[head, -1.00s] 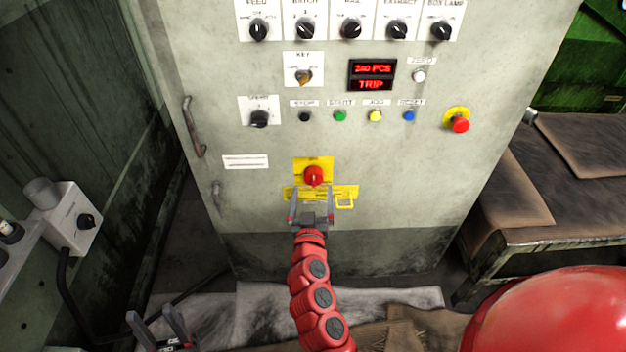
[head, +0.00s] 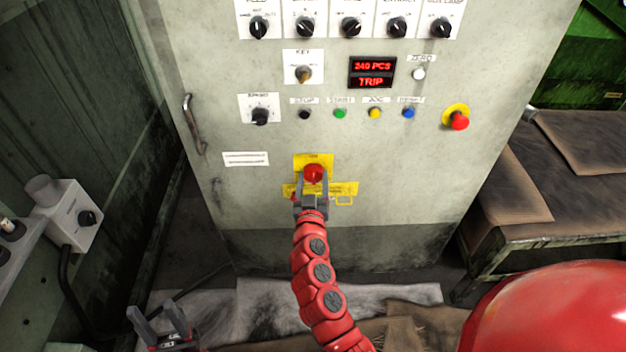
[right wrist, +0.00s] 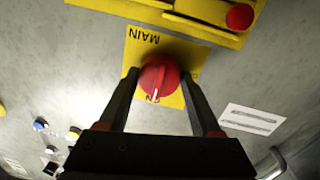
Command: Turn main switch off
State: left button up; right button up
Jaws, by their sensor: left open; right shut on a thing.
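The main switch (head: 313,174) is a red rotary knob on a yellow plate (head: 313,159) on the grey cabinet front. In the right wrist view, the red knob (right wrist: 159,77) sits between the fingertips, with a white pointer mark toward partly covered lettering and the word MAIN on the plate's far side. My right gripper (head: 313,179) is shut on the knob, one finger on each side; it also shows in the right wrist view (right wrist: 158,85). My left gripper (head: 160,318) is open and empty, low at the left, away from the cabinet.
A yellow label and hasp (head: 343,190) lie just below the switch. Buttons, selector knobs, a red emergency button (head: 459,121) and a display (head: 372,72) reading 240 PCS and TRIP are higher up. A bench (head: 570,180) stands at right, a grey switch box (head: 72,218) at left.

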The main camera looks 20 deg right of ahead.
jog(key=shift+c, duration=1.4)
jog(key=n+b, duration=0.1)
jog(key=n, duration=0.2)
jog(key=shift+f+b, duration=0.1)
jog(key=shift+b, duration=0.25)
jog(key=n+b, duration=0.1)
jog(key=n, duration=0.3)
jog(key=shift+n+t, duration=0.3)
jog(key=shift+n, duration=0.1)
jog(key=n, duration=0.4)
jog(key=shift+n, duration=0.4)
jog(key=n+y+p, duration=0.1)
jog(key=n, duration=0.5)
jog(key=shift+d, duration=0.1)
